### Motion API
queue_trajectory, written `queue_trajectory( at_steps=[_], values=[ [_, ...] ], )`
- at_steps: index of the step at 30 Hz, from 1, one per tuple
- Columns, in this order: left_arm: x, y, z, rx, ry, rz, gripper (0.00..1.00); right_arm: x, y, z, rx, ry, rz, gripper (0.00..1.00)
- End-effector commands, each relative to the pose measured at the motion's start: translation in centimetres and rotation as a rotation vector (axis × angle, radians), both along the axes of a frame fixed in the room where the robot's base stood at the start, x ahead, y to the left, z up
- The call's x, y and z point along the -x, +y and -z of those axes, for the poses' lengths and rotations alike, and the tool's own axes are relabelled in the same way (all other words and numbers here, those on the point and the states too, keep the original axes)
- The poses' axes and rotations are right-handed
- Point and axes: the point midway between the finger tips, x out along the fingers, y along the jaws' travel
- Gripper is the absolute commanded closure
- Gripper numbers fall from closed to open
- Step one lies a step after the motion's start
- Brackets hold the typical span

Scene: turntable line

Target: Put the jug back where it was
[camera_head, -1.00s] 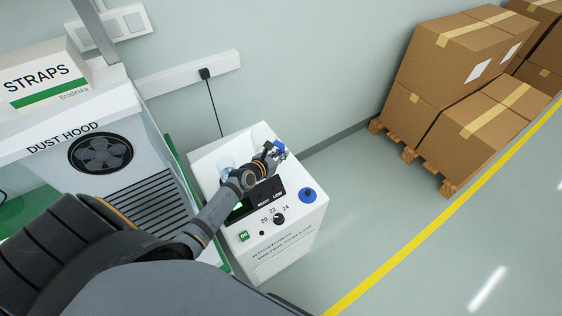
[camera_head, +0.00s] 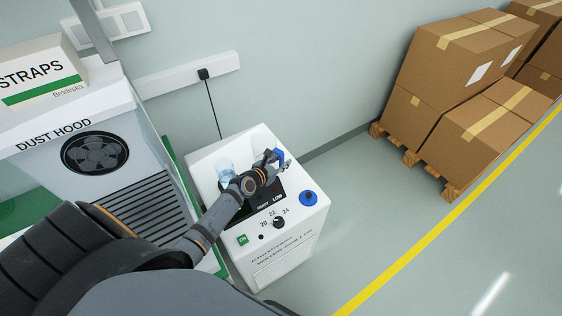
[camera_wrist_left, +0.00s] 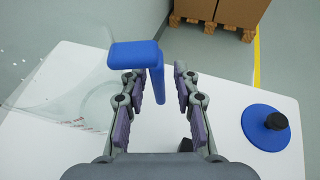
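The clear jug (camera_head: 226,166) stands upright on the white machine's top, partly hidden by my left arm. In the left wrist view its see-through body (camera_wrist_left: 72,118) is at the left, with small printed marks. Its blue handle (camera_wrist_left: 157,85) stands between the fingers of my left gripper (camera_wrist_left: 162,88). The fingers are apart, with a visible gap at the right of the handle. The left finger is close to it; I cannot tell whether they touch. In the head view my left gripper (camera_head: 278,162) is at the handle. My right gripper is not in view.
The white machine (camera_head: 290,258) has a dial, a dark display and a round blue cap (camera_head: 308,198). A dust hood (camera_head: 130,165) stands close at the left, with a straps box (camera_head: 45,72) above. Cartons (camera_head: 460,50) on pallets are at the right. Floor beyond the machine is clear.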

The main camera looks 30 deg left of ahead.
Motion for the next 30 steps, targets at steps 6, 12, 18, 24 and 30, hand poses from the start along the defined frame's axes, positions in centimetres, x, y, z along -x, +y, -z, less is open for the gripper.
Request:
queue_trajectory(
  at_steps=[6, 12, 18, 24, 30],
  values=[
    [1.7, 0.3, -1.2, -0.003, 0.003, 0.001, 0.7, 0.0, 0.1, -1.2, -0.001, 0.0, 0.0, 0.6],
    [6.3, 0.9, -3.2, -0.004, 0.004, 0.002, 0.7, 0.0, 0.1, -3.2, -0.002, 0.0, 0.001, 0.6],
    [9.8, 1.4, -4.5, -0.002, 0.003, 0.002, 0.7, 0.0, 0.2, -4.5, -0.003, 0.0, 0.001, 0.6],
    [11.0, 1.6, -4.8, 0.0, 0.0, 0.001, 0.7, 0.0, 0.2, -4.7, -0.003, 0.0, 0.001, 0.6],
    [11.0, 1.6, -4.8, 0.0, 0.0, 0.0, 0.7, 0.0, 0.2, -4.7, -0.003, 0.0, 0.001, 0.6]
  ],
)
